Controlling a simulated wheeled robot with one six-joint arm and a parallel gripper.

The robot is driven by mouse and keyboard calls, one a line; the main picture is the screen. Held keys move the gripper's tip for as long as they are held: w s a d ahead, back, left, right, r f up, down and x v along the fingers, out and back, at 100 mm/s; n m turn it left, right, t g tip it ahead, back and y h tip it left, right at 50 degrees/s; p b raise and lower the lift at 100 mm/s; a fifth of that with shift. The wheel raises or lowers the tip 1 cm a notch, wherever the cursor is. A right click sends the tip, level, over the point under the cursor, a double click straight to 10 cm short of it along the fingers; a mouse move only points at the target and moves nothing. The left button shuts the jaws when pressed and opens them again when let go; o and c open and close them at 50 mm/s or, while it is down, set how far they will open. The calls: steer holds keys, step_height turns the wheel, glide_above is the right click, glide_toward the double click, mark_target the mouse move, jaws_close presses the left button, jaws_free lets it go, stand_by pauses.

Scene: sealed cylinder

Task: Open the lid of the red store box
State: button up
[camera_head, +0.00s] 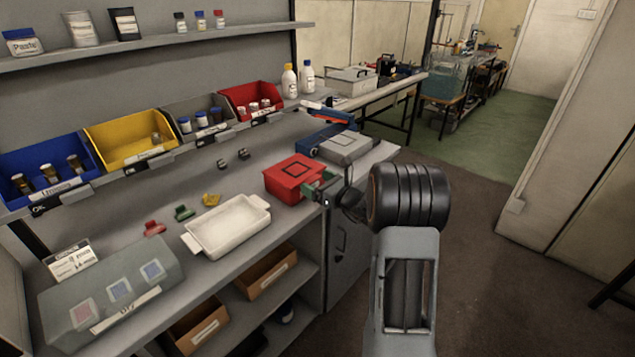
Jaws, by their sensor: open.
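The red store box (289,185) stands on the grey bench near its right front edge. Its red lid (296,168), with a dark square outline on top, looks closed. My gripper (327,190) is at the box's right front side, with a green part showing beside the red wall. It is open. Whether its fingers touch the box or lid cannot be told, as the fingers are small and partly hidden by my wrist.
A white tray (229,226) and small red, green and yellow pieces lie left of the box. A grey box (348,146) and a blue bin (318,135) stand behind it. Blue, yellow, grey and red bins line the bench's back. Open floor (480,215) lies right.

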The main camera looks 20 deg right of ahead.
steer(key=shift+w+a, duration=0.2)
steer(key=shift+w, duration=0.05)
